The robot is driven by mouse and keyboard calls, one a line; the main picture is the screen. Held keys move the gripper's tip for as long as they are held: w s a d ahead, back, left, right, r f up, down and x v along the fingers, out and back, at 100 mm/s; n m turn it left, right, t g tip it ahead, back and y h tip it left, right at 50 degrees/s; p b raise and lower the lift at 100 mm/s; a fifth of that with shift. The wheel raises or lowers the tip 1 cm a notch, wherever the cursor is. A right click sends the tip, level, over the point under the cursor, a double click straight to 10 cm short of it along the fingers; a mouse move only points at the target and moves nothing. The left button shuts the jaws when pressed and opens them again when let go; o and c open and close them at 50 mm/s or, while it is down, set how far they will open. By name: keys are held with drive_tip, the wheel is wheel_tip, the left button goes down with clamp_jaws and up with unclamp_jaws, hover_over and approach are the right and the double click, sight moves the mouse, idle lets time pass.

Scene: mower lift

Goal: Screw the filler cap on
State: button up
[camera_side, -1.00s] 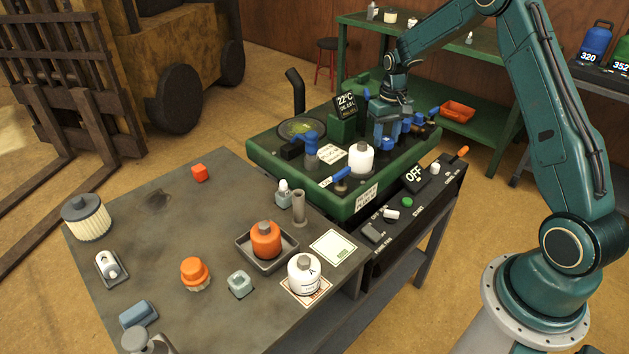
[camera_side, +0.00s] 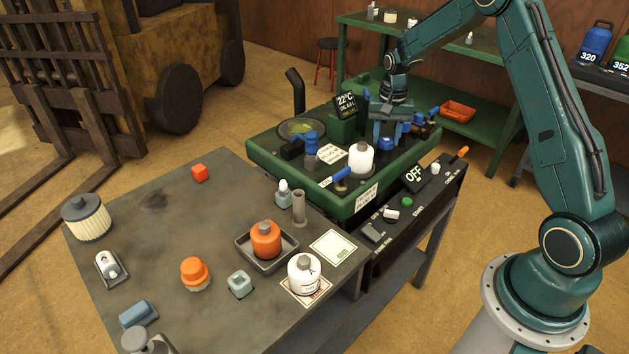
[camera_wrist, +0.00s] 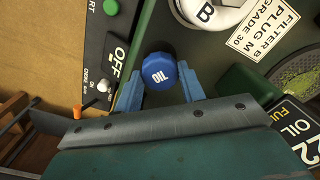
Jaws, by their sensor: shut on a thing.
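The filler cap (camera_wrist: 158,72) is a blue, ridged knob marked OIL, seen top-on in the wrist view. My gripper (camera_wrist: 159,84) is shut on it, with one blue finger at each side. In the side view my gripper (camera_side: 385,142) points down over the right part of the green engine bench (camera_side: 300,178). A bit of blue shows between the fingers there. The filler opening under the cap is hidden, so I cannot tell how far the cap is seated.
A white filter (camera_side: 360,160) stands left of my gripper, with a blue-handled lever (camera_side: 334,177) in front. A display (camera_side: 346,104) stands behind it to the left. The switch panel (camera_side: 415,205) reads OFF. Bottles and parts occupy the grey table (camera_side: 150,225).

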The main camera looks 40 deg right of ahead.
drive_tip(key=shift+d, duration=0.1)
drive_tip(key=m, duration=0.5)
idle(0.3)
drive_tip(key=shift+m, duration=0.8)
drive_tip(key=shift+c, duration=1)
drive_tip(key=o, duration=1.4)
drive_tip(key=shift+r, duration=0.1)
